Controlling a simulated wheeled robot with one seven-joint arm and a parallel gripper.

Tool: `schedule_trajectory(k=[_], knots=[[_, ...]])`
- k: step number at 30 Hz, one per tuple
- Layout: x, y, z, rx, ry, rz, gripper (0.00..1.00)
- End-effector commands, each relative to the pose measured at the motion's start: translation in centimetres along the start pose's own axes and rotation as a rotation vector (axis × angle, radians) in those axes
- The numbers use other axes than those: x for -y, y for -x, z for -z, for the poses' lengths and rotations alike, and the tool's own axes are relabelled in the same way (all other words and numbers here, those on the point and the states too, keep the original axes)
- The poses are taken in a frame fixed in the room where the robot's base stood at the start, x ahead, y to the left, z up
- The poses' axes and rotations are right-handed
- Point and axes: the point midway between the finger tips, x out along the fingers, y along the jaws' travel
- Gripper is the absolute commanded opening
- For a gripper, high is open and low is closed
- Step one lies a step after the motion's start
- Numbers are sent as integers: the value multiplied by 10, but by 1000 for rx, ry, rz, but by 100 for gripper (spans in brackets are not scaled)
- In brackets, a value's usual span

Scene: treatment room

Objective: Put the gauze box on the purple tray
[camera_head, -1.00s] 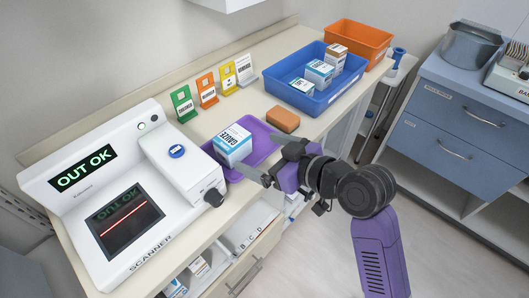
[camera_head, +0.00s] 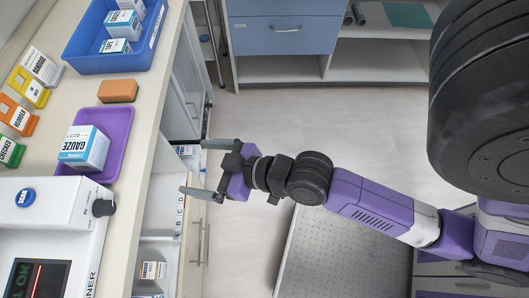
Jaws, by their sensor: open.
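The gauze box (camera_head: 84,148), white and blue with a "GAUZE" label, rests on the purple tray (camera_head: 119,126) on the counter at the left. The tray shows to the right of the box and above it. My gripper (camera_head: 192,168) is open and empty, to the right of the tray beyond the counter's front edge. Its two fingers point left toward the counter and are apart from both the box and the tray.
A scanner (camera_head: 50,215) stands just below the tray. An orange-brown block (camera_head: 117,91) lies above it, and a blue bin (camera_head: 85,62) with several boxes stands farther up. Coloured label stands (camera_head: 29,87) line the left. The floor (camera_head: 310,120) right of the counter is clear.

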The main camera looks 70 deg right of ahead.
Motion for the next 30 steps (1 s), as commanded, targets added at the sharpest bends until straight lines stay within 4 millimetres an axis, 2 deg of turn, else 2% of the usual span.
schedule_trajectory(k=[1,6,12,15,20,30], knots=[[1,20,-12,4,0,-13,96],[5,79,-27,-30,6,-43,96],[14,140,-25,-75,19,-36,96],[19,159,-22,-92,23,-26,96],[22,172,-18,-107,25,-16,96],[22,173,-17,-109,25,-16,96]])
